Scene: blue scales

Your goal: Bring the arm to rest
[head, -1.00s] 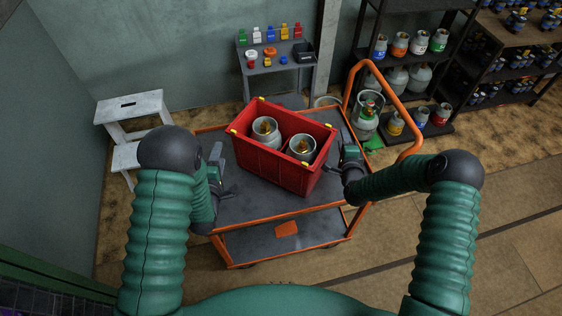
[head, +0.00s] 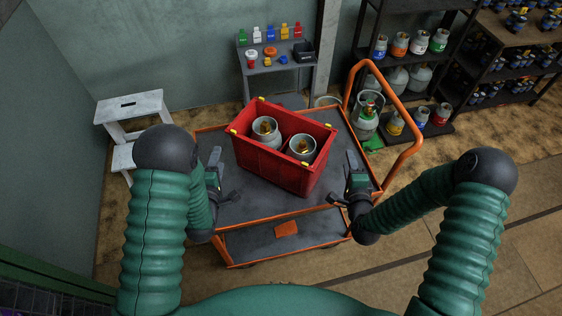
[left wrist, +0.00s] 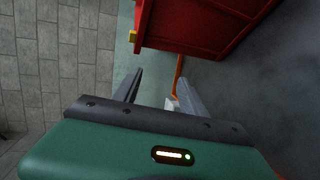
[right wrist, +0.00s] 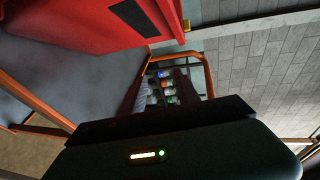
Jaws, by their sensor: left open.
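My left gripper (head: 225,177) is open and empty above the cart's left side, left of the red crate (head: 270,162) and apart from it. Its two spread fingers show in the left wrist view (left wrist: 158,78), with the crate beyond them. My right gripper (head: 341,177) is at the cart's right side, right of the crate and apart from it. Its fingers look spread with nothing between them, though they are dark in the right wrist view (right wrist: 162,75). The crate holds two gas cylinders, one at the left (head: 265,130) and one at the right (head: 302,147).
The crate stands on a grey cart (head: 265,205) with an orange frame and handle (head: 411,118). A white step stool (head: 130,108) is at the left. A small table (head: 275,72) with bottles stands behind. Shelves (head: 412,75) with cylinders are at the back right.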

